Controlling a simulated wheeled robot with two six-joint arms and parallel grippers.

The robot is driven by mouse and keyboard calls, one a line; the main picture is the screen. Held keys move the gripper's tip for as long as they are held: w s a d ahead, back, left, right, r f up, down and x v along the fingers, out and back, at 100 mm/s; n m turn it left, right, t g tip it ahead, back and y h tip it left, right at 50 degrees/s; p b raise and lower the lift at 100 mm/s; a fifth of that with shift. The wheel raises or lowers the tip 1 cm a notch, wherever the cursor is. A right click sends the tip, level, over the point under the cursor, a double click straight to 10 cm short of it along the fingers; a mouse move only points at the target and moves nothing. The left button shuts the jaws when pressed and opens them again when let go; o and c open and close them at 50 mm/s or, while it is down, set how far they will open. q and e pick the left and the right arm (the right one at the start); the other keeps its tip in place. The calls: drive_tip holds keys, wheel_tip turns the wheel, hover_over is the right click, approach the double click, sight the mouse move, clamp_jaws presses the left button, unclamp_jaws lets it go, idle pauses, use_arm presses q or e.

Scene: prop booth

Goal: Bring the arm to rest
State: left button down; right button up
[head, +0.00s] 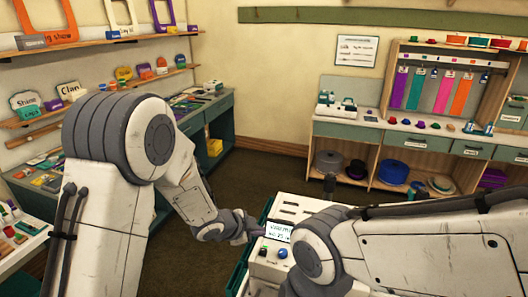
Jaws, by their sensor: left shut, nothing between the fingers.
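My left arm reaches in from the left, over the near side of a white machine (288,207). My left gripper (257,232) is small in the head view, shut and empty, beside the machine's small lit screen (278,231). I cannot tell whether it touches the machine. My right arm comes in from the right and bends in front of the machine, covering part of it. My right gripper does not show.
A blue knob (282,253) sits below the screen. A teal-topped workbench (218,107) stands at the left wall under shelves of signs. A counter (405,128) with hats and ribbons stands at the back right. Open brown floor (255,160) lies between.

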use_arm(q)
drive_tip(key=s+a+n+g+y+b, duration=0.1)
drive_tip(key=s+n+g+y+b, duration=0.1)
drive_tip(key=s, duration=1.3)
drive_tip(key=s+a+n+g+y+b, duration=0.2)
drive_tip(key=s+n+b, duration=0.4)
drive_tip(key=s, duration=1)
drive_tip(key=n+g+y, duration=0.1)
drive_tip(key=n+g, duration=0.1)
drive_tip(key=shift+s+r+g+b, duration=0.25)
drive_tip(key=shift+g+b, duration=0.1)
drive_tip(key=shift+g, duration=0.05)
